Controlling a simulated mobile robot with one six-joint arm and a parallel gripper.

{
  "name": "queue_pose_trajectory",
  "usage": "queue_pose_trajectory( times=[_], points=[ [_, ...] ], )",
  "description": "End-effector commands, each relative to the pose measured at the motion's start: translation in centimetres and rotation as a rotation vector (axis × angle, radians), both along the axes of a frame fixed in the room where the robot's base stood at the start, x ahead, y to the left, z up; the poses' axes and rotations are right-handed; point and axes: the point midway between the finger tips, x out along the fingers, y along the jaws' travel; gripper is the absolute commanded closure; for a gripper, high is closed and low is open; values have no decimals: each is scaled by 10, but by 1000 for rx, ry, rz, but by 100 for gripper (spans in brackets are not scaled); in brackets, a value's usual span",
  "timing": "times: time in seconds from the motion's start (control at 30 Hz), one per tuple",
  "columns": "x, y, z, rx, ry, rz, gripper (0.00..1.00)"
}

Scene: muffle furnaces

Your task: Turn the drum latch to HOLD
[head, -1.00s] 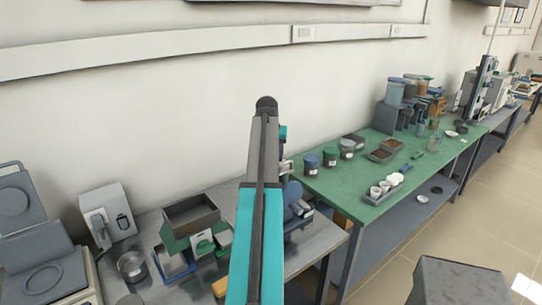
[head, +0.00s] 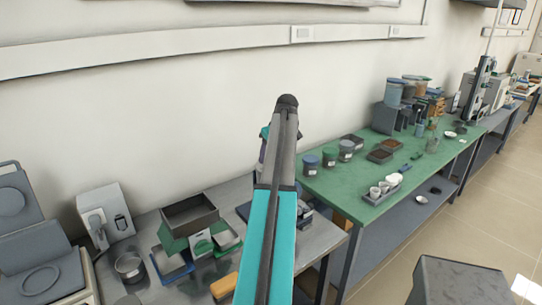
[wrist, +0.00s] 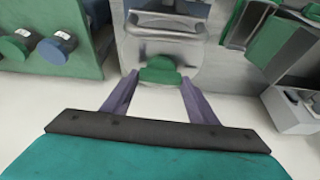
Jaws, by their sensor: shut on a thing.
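In the wrist view my gripper (wrist: 160,78) has its two grey-purple fingers on either side of a small green, rounded piece (wrist: 160,67), and is shut on it. The green piece is at the front of a shiny grey metal part (wrist: 165,25). I cannot tell for sure that it is the drum latch's handle, and no HOLD mark is readable. In the head view my arm hides the gripper and most of a dark blue device on the steel bench; a bit of that device (head: 305,214) shows to the right of the arm.
A steel bench (head: 322,240) holds an open dark tray (head: 190,212), a metal cup (head: 130,267) and a grey-white device (head: 106,214). A green bench (head: 342,192) at right carries lidded jars (head: 311,165) and white cups. The wall is close behind.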

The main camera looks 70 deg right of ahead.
Motion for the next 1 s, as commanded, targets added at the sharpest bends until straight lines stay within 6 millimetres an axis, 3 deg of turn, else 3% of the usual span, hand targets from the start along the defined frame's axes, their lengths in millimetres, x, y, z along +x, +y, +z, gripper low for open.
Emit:
queue_pose_trajectory(
  times=[0.6,0.63,0.73,1.0],
  points=[
    [-6,1,-2,7,10,55,69],
    [-6,1,-2,7,10,55,45],
    [-5,0,-2,6,8,55,29],
    [-3,0,-1,4,5,56,28]
  ],
)
